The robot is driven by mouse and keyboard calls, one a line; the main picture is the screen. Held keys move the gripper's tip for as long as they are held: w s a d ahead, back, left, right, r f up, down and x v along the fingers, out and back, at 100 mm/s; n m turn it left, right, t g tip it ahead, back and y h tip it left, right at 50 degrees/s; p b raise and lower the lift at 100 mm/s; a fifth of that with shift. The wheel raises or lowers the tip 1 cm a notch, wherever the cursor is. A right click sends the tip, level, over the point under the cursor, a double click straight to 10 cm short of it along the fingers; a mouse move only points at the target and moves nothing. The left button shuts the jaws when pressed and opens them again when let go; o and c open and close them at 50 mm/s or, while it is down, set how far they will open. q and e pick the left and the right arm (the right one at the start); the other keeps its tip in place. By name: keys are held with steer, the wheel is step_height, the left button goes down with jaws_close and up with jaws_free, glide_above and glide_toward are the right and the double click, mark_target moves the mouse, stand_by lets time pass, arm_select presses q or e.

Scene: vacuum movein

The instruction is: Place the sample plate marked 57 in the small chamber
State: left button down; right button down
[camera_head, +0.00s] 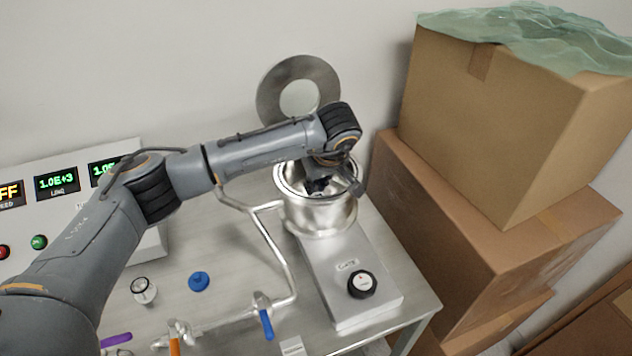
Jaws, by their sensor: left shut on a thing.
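The small chamber (318,217) is a round, shiny metal pot with an open top, standing on a metal base. My left arm reaches in from the left, and my left gripper (318,186) points down into the chamber's mouth. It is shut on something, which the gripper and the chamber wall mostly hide. I cannot make out the sample plate or its number 57. A round metal lid with a pale centre (271,92) stands raised against the wall behind the chamber. My right gripper is not in view.
Cardboard boxes (490,120) are stacked close on the right, with green film on top. A control panel (75,190) with lit displays stands at the left. Metal pipes with a blue-handled valve (266,324) and a black knob (362,284) lie in front.

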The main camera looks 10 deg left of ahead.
arm_select(q)
steer(key=shift+f, duration=0.25)
steer(key=c, duration=1.3)
jaws_free()
steer(key=shift+r, duration=0.1)
steer(key=shift+r, duration=0.25)
steer(key=shift+d+r, duration=0.1)
steer(key=shift+r, duration=0.15)
steer(key=b+v, duration=0.2)
steer(key=v, duration=0.9)
steer(key=shift+s+r, duration=0.15)
steer(key=shift+r, duration=0.05)
